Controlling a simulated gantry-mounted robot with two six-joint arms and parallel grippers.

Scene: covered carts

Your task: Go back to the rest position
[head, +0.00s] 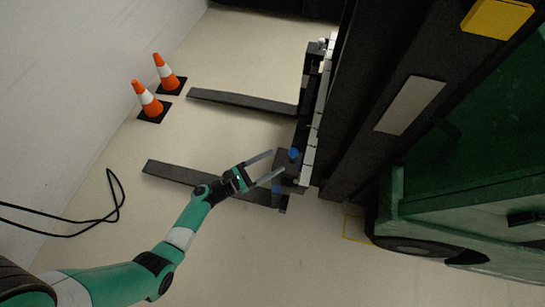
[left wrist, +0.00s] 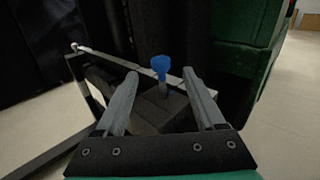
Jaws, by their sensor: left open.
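My left arm comes in from the lower left in the head view. Its gripper (head: 268,166) is open, its two fingers pointing at the dark fork carriage (head: 289,163) of a green forklift (head: 455,190). A small blue knob (head: 294,153) stands on that carriage, just beyond the fingertips. In the left wrist view the open fingers (left wrist: 162,85) lie either side of the blue knob (left wrist: 161,66) as seen from the camera, and nothing is held between them. The knob looks apart from both fingers. My right gripper is in neither view.
Two dark forks (head: 245,101) extend left from the carriage, low over the pale floor. Two orange-and-white cones (head: 148,98) stand near the wall at upper left. A black cable (head: 115,200) lies on the floor at left. The floor at bottom centre (head: 290,265) is clear.

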